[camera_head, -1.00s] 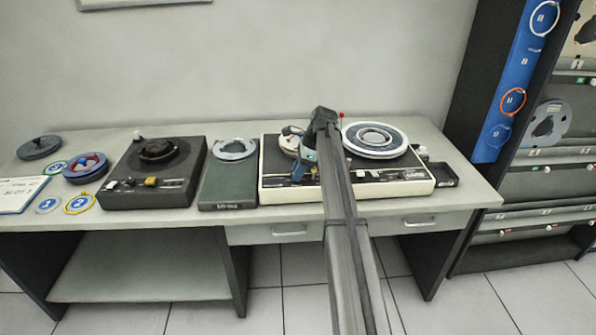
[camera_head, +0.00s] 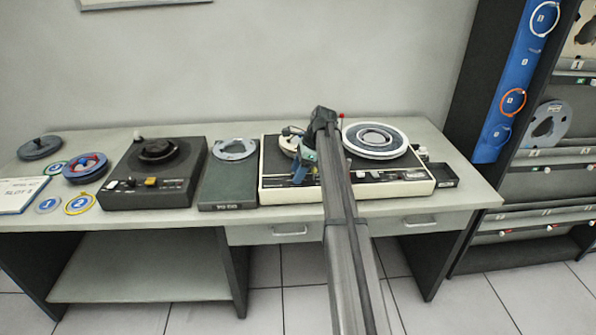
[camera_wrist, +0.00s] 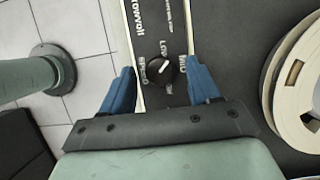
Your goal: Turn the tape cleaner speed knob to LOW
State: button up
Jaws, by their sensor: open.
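The speed knob (camera_wrist: 160,71) is a small black dial with a white pointer mark, on the dark panel of the cream-edged machine (camera_head: 275,190). In the wrist view, "SPEED" is printed left of it, "LOW" above and "MID" to the right; a further label below is partly covered. The pointer seems to lean toward the upper right, but its exact setting is hard to tell. My gripper (camera_wrist: 160,68) is open, with one blue finger on each side of the knob and visible gaps between. It also shows over the machine's front panel in the head view (camera_head: 301,176). Contact cannot be seen.
A white-rimmed reel (camera_head: 375,138) sits on the machine's right side. A dark box (camera_head: 228,190) stands close to its left, and another machine (camera_head: 150,195) farther left. A small black tray (camera_head: 445,182) is at its right. The wall is behind the table.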

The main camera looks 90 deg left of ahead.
jog(key=shift+r, duration=0.1)
jog(key=v, duration=1.3)
jog(key=shift+r, duration=0.3)
jog(key=shift+w, duration=0.1)
